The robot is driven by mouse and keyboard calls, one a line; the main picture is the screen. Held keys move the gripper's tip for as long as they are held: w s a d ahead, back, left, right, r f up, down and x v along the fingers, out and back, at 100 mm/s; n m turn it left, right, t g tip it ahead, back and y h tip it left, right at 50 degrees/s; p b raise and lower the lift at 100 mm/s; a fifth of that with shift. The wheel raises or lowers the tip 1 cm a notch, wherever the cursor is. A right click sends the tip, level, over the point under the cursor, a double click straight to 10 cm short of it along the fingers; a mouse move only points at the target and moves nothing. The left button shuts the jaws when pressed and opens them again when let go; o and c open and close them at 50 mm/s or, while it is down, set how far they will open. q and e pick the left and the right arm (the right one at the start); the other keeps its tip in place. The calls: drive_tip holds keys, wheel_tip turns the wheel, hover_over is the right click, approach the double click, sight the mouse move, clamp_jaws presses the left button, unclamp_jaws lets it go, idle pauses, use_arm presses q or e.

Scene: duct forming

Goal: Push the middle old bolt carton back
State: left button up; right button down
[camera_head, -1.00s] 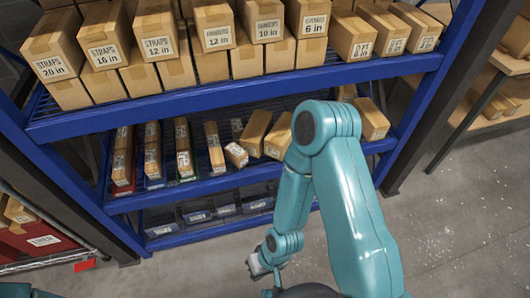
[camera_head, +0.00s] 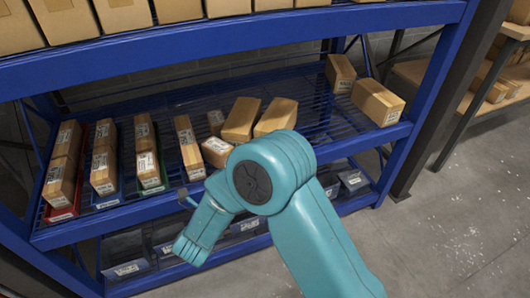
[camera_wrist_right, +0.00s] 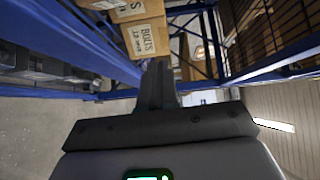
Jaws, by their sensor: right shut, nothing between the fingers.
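In the right wrist view a carton labelled BOLTS (camera_wrist_right: 143,38) lies just beyond my right gripper (camera_wrist_right: 158,72). The gripper is shut and empty; its tips appear close to the carton, but I cannot tell whether they touch. In the head view, cartons stand on the lower blue shelf, among them a narrow upright carton (camera_head: 188,148) and a short carton (camera_head: 217,152) near my right arm. Their labels are too small to read there, so I cannot tell which is the middle old bolt carton. My left gripper is not in view.
The blue lower shelf (camera_head: 345,140) has bare mesh on its right. Two larger cartons (camera_head: 240,120) (camera_head: 276,117) lie behind the short one. A red tray (camera_head: 62,212) and a green tray (camera_head: 153,188) hold cartons at left. Bins (camera_head: 127,268) stand below.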

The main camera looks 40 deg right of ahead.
drive_tip(key=b, duration=0.2)
approach(277, 126)
drive_tip(key=w, duration=0.1)
drive_tip(key=w+f, duration=0.1)
drive_tip(key=shift+w+f+m, duration=0.2)
drive_tip(key=shift+w+m, duration=0.05)
drive_tip(key=shift+m, duration=0.05)
drive_tip(key=shift+x, duration=0.8)
drive_tip(key=shift+r, duration=0.15)
